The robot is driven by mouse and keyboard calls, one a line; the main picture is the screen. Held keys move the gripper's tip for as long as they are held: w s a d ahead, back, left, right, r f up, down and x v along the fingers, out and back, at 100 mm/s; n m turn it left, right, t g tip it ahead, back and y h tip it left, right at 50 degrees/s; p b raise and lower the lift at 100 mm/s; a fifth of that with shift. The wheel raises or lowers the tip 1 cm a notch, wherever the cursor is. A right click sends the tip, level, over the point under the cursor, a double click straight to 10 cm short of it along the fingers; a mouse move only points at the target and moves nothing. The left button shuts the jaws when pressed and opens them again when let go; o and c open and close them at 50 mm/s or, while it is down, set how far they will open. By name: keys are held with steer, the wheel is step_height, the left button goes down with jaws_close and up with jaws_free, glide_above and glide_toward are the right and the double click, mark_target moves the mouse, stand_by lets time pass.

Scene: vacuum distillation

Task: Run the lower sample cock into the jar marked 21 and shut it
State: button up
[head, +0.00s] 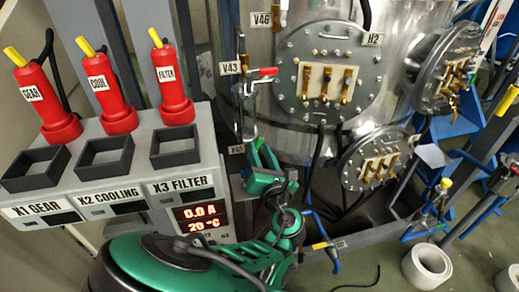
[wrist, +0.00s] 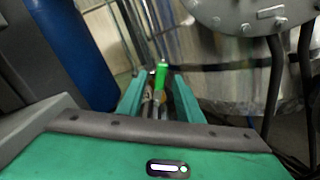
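A small cock with a green handle (wrist: 162,73) shows in the wrist view, straight ahead between my fingertips. My arm and gripper hide much of the space below the cock. I cannot make out a jar marked 21 in either view.
The steel vessel (head: 290,125) with round flanged plates (head: 327,113) fills the middle. A red-handled cock (head: 262,71) marked V43 is above my gripper. The X1–X3 socket panel (head: 190,160) with red plugs stands left. Dark hoses hang at the right. A blue cylinder (wrist: 70,50) stands left.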

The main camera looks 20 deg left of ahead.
steer(key=shift+w+a, duration=0.35)
steer(key=shift+w, duration=0.25)
jaws_close()
steer(key=shift+a, duration=0.15)
